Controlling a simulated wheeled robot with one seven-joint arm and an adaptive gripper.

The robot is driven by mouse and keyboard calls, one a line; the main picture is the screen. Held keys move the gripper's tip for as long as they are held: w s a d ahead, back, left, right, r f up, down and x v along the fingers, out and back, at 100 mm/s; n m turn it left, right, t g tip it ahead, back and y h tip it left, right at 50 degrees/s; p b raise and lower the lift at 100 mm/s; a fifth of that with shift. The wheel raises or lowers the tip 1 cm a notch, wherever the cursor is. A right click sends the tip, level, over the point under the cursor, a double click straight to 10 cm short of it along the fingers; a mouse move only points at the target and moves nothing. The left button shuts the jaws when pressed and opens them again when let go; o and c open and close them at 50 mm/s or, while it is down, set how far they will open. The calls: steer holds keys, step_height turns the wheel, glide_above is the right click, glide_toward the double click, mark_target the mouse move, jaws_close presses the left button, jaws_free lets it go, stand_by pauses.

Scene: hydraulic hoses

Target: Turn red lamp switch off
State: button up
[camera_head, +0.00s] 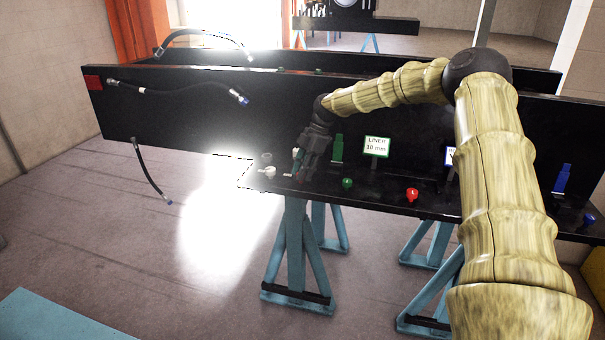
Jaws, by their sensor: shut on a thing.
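My gripper (299,172) is at the left end of the black bench's shelf, pointing down. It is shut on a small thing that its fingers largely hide. A red knob-like part (412,194) stands on the shelf well to the right, apart from my gripper. No lamp or switch can be clearly made out.
Small pale parts (267,171) lie left of my gripper. A green part (347,182), a green upright piece (337,148) and a "LINER 10 mm" sign (376,147) stand to its right. Black hoses (185,90) hang on the upright panel (170,125).

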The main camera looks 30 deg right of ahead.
steer(key=shift+d+n, duration=0.1)
steer(key=shift+n, duration=0.3)
steer(key=o, duration=1)
steer(key=v, duration=1.2)
steer(key=shift+w, duration=0.2)
